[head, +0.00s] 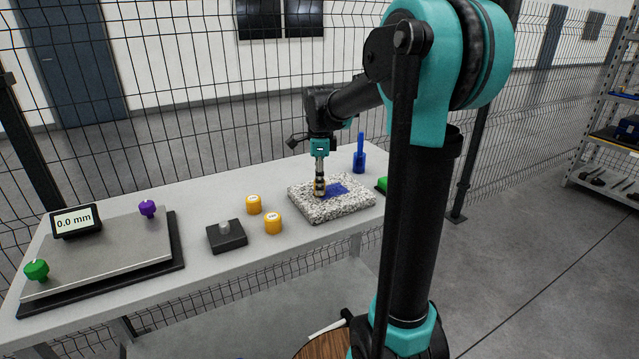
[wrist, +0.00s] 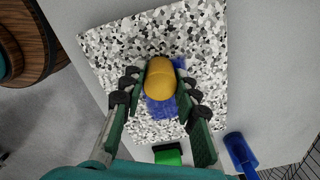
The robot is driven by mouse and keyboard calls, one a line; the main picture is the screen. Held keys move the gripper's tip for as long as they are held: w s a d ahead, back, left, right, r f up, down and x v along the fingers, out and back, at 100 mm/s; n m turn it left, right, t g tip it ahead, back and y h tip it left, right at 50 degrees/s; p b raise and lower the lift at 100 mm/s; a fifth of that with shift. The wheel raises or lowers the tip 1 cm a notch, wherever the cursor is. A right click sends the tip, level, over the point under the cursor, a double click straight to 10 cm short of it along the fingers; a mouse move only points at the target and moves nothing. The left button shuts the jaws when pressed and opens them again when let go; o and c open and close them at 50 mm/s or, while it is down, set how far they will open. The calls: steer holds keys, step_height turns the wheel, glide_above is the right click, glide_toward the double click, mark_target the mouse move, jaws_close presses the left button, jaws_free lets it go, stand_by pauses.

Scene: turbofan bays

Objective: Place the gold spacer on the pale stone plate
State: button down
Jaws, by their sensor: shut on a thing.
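The gold spacer (wrist: 160,80) is between my gripper's (wrist: 158,92) fingers in the wrist view, with its rounded end showing. My gripper is shut on it and points down in the head view (head: 319,187), where the spacer is mostly hidden by the fingers. The pale stone plate (head: 345,211) is a speckled white, grey and black slab on the table; it also fills much of the wrist view (wrist: 105,50). A blue patch (head: 337,190) marks its top. The spacer is over the plate, at the patch's edge; I cannot tell whether it touches.
Two yellow-orange cylinders (head: 254,204) (head: 273,223) and a dark block with a grey peg (head: 226,237) stand left of the plate. A steel plate (head: 105,252) with a 0.0 mm display lies further left. A blue holder (head: 359,162) and a green object (head: 381,185) are to the right.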

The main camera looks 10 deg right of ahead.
steer(key=c, duration=1.1)
jaws_free()
steer(key=shift+f, duration=0.1)
steer(key=shift+c, duration=0.2)
step_height(320, 180, up, 12)
